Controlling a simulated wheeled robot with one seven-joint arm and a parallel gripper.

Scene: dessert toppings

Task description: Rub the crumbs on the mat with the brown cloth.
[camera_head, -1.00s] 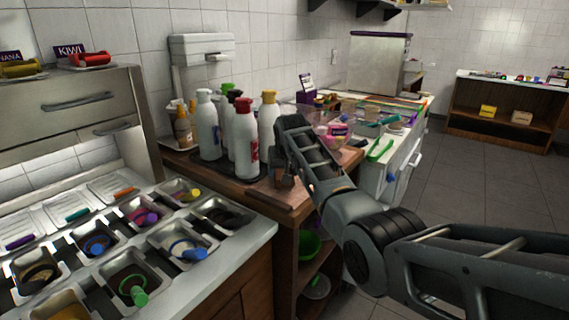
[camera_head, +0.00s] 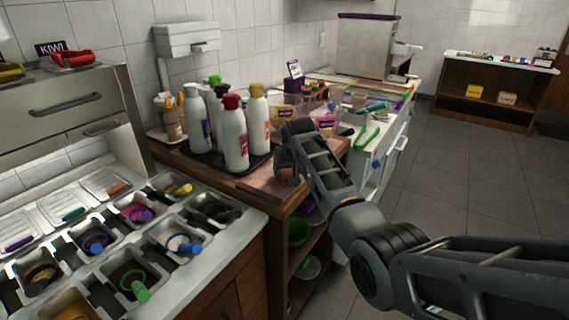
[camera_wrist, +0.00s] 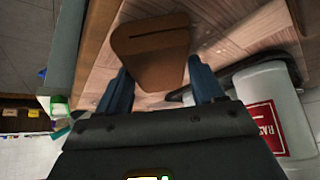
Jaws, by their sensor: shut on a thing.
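My gripper (camera_head: 287,178) is low over the wooden counter, to the right of the bottles. In the wrist view its two fingers (camera_wrist: 163,88) are on either side of the brown cloth (camera_wrist: 152,48), which is held between them. The cloth looks like a stiff, rounded flap with a dark slit and lies over or just above the wood-grained surface; I cannot tell if it touches. I can make out no crumbs.
Several sauce bottles (camera_head: 233,135) stand on a black tray (camera_head: 205,160) just left of my gripper. Clear tubs (camera_head: 292,108) and green tongs (camera_head: 367,137) lie behind and to the right. Topping bins (camera_head: 130,275) fill the front left. The counter's front edge is close.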

